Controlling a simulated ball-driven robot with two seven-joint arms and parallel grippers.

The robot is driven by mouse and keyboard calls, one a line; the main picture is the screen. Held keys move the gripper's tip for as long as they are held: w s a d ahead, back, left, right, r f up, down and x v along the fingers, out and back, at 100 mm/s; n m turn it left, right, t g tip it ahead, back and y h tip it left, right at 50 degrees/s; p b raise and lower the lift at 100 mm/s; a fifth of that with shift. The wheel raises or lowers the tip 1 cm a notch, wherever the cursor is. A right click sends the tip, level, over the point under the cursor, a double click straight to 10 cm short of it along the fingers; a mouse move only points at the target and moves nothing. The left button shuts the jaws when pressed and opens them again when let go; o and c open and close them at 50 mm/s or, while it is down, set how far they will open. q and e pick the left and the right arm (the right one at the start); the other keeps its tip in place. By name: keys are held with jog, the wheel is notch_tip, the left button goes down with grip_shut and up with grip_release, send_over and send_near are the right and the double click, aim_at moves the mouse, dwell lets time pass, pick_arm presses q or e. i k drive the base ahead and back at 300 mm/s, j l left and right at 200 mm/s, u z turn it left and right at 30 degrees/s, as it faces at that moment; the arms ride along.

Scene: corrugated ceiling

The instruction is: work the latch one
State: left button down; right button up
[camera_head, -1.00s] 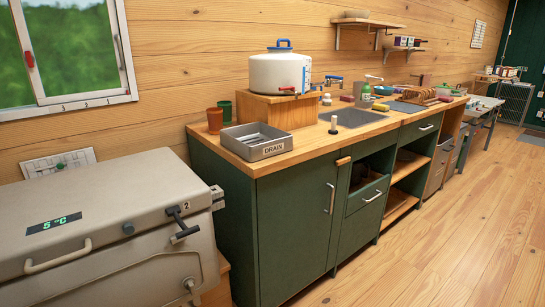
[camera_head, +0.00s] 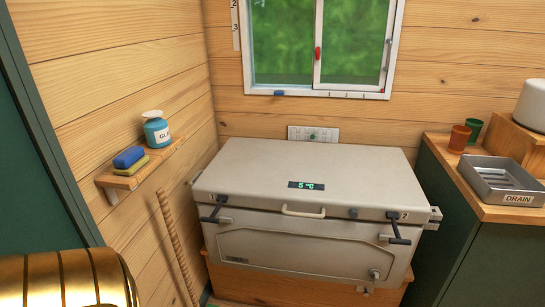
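A large beige cooler box (camera_head: 300,190) stands on a wooden base in the corner, with its lid down and a green display (camera_head: 306,185) reading 5 °C. Latch one (camera_head: 213,210) is a black handle at the front left of the box, by the mark 1. It sticks out from the lid edge; I cannot tell whether it is fastened. Latch two (camera_head: 398,230) is a similar black handle at the front right, by the mark 2. Neither of my grippers is in view.
A wall shelf (camera_head: 128,178) at left holds a blue bottle (camera_head: 157,132) and a sponge (camera_head: 129,156). A wooden pole (camera_head: 177,245) leans near the box's left. A green counter (camera_head: 455,245) with a drain tray (camera_head: 497,184) stands at right.

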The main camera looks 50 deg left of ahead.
aim_at(220, 199)
jog(key=u, duration=1.95)
